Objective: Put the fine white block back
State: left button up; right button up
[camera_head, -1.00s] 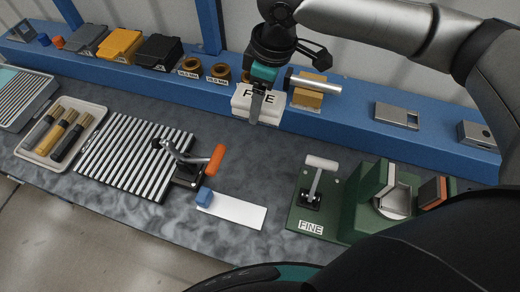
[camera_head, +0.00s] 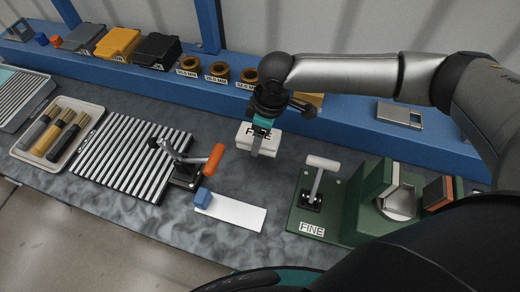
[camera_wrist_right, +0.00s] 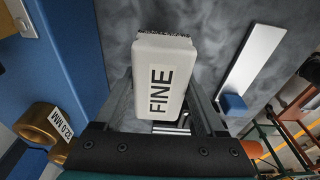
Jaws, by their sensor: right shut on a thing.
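The fine white block (camera_head: 246,137), with FINE in black letters, is held by my right gripper (camera_head: 258,148) over the grey worktop, in front of the blue shelf. In the right wrist view the block (camera_wrist_right: 160,80) sits between the two dark fingers of my right gripper (camera_wrist_right: 163,100), with a dark rough strip at its far end. The gripper hides part of it in the head view. A green fixture (camera_head: 345,215) also bears a FINE label and stands to the right on the worktop. My left gripper is not in view.
The blue shelf (camera_head: 340,118) runs along the back, with brass rings (camera_head: 217,72), bins (camera_head: 118,45) and a metal plate (camera_head: 400,115). An orange-handled clamp (camera_head: 214,160) stands by a ribbed plate (camera_head: 125,155). A white strip (camera_head: 235,213) with a blue cube (camera_head: 202,196) lies in front.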

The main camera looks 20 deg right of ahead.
send_over(260, 157)
notch_tip(260, 157, down, 4)
jog(key=shift+f, duration=1)
jog(key=shift+f, duration=0.15)
jog(key=o, duration=1.4)
jog(key=shift+f+b, duration=0.2)
jog(key=shift+b, duration=0.4)
jog(key=d+r+p, duration=0.1)
jog(key=r, duration=0.9)
jog(key=s+d+r+p, duration=0.1)
jog(key=r, duration=0.4)
jog(key=shift+d+r+p, duration=0.15)
jog(key=shift+d+p, duration=0.15)
jog(key=shift+p, duration=0.05)
